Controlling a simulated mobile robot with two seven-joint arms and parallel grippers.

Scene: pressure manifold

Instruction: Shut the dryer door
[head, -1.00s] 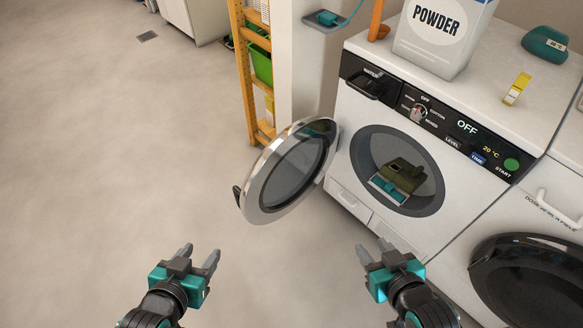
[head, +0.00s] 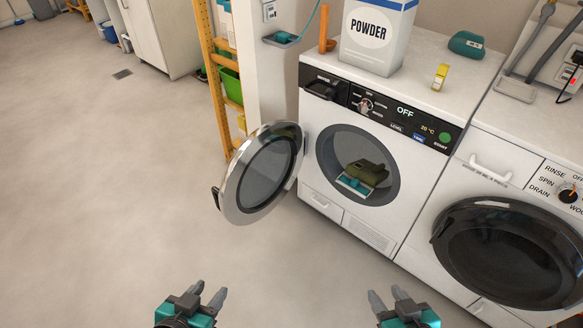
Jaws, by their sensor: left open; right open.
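The dryer (head: 318,197) is the white machine in the middle of the head view, with a black panel reading OFF. Its round door (head: 230,202), a silver ring with dark glass, stands wide open to the left of the opening. A dark handle (head: 216,198) is on the door's outer left edge. Inside the drum lie an olive-green item (head: 368,172) and a teal and white item (head: 353,187). My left gripper (head: 208,295) is open and empty, below the door and apart from it. My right gripper (head: 386,296) is open and empty, low in front of the dryer.
A washer with a closed dark door (head: 505,252) stands to the right. A yellow shelf (head: 207,55) stands behind the door. The floor at left is clear.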

